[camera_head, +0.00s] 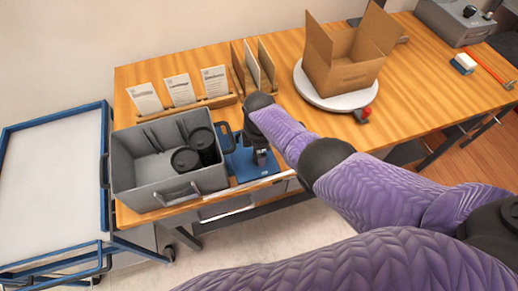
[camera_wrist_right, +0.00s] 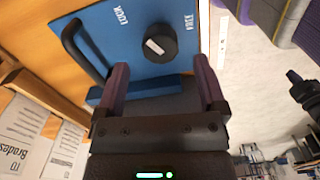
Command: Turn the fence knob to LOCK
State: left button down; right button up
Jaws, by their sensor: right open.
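The fence knob (camera_wrist_right: 160,43) is a round black knob with a white mark, set on a blue plate (camera_wrist_right: 135,22) in the right wrist view. Two white labels stand on the plate, one on each side of the knob; the left one seems to read LOCK. The knob's white mark lies slanted, nearer the left label's side. My right gripper (camera_wrist_right: 163,80) is open, its fingers apart and empty, short of the knob. In the head view, the blue plate (camera_head: 243,166) is partly hidden under my right gripper (camera_head: 261,158). My left gripper is not in view.
A black handle (camera_wrist_right: 84,46) rises beside the knob. A grey bin (camera_head: 150,192) with dark cups stands left of the plate in the head view. Behind are card holders (camera_head: 205,103); an open carton (camera_head: 340,70) sits on a white turntable (camera_head: 318,97) at the right.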

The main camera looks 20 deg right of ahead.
pick_arm(q)
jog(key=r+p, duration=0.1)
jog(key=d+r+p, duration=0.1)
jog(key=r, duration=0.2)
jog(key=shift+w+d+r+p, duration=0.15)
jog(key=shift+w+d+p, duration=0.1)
jog(key=shift+p, duration=0.15)
pick_arm(e)
notch_tip(320, 180, up, 6)
jog(key=shift+r, duration=0.2)
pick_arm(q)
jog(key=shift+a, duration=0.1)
